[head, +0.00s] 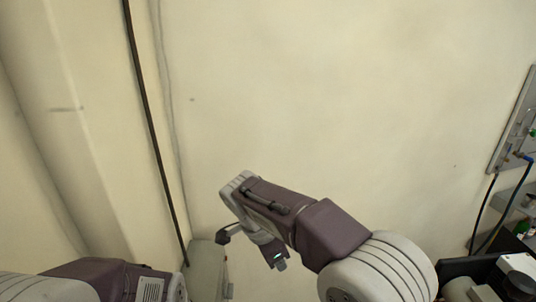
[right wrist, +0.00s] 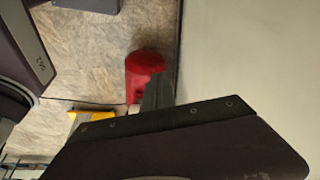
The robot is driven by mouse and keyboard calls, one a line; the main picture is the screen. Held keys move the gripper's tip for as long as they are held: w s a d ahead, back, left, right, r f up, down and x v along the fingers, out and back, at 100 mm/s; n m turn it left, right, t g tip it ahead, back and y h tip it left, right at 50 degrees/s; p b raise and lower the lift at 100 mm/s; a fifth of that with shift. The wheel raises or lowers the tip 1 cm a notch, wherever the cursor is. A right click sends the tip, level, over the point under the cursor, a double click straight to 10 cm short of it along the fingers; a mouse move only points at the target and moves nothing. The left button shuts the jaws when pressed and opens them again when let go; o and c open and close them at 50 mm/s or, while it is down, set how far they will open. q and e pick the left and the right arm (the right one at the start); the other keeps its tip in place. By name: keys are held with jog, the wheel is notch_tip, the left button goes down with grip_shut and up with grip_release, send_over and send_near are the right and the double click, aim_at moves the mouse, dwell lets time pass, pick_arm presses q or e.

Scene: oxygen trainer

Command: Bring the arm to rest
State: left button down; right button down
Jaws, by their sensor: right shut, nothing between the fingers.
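My right arm rises from the lower right of the head view and bends over in the middle. My right gripper (head: 279,264) hangs from it, pointing down in front of the pale wall. Its fingers are together, with nothing seen between them. In the right wrist view its dark fingers (right wrist: 157,92) show beyond the dark gripper body. Part of my left arm shows at the lower left of the head view; its gripper is out of the frame.
A pale wall (head: 330,90) fills most of the head view, with a dark vertical cable (head: 147,110) at left. A grey panel (head: 515,125) with hoses is at right. A red object (right wrist: 143,72) and a yellow object (right wrist: 92,115) are below on the tiled floor (right wrist: 85,55).

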jog(key=s+d+f+m+g, duration=0.1)
jog(key=s+d+m+g, duration=0.15)
jog(key=d, duration=0.85)
jog(key=s+d+f+n+t+y, duration=0.2)
jog(key=s+d+f+n+y, duration=0.1)
jog(key=s+f+n, duration=0.6)
notch_tip(320, 180, down, 4)
jog(key=d+n, duration=0.1)
jog(key=n, duration=0.5)
jog(key=shift+s+d+y, duration=0.25)
jog(key=shift+y, duration=0.05)
